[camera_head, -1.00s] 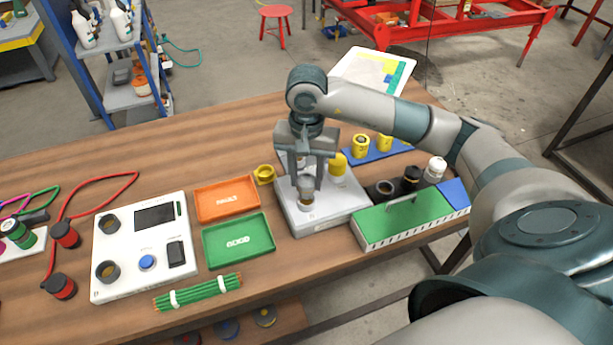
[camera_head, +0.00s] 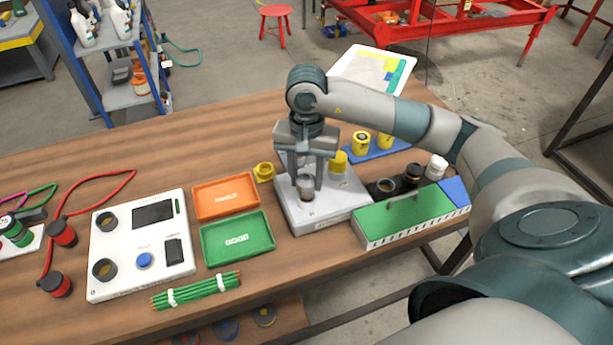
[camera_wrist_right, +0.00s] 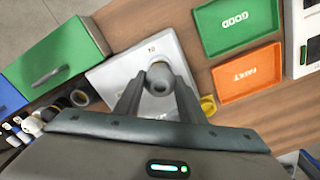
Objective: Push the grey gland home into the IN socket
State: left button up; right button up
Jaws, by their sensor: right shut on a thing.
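The grey gland (camera_head: 305,184) is a short grey cylinder between the fingertips of my right gripper (camera_head: 307,183). It stands roughly upright at the near part of the white socket block (camera_head: 325,208). In the right wrist view the gland (camera_wrist_right: 160,80) sits between the two fingers of the right gripper (camera_wrist_right: 158,82), above the white block (camera_wrist_right: 118,72). The gland and fingers hide the IN socket, so I cannot tell how deep the gland sits. My left gripper is out of view.
A green-topped box (camera_head: 405,217) and dark cylinders (camera_head: 413,174) stand right of the block. The orange FAULT tray (camera_head: 225,196), green GOOD tray (camera_head: 237,238) and yellow ring (camera_head: 264,172) lie left. A white tester (camera_head: 140,245) is farther left.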

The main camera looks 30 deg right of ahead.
jog(key=shift+f+b, duration=0.35)
jog(key=shift+s+d+f+b, duration=0.1)
jog(key=shift+d+f+b, duration=0.1)
jog(key=shift+f+b, duration=0.2)
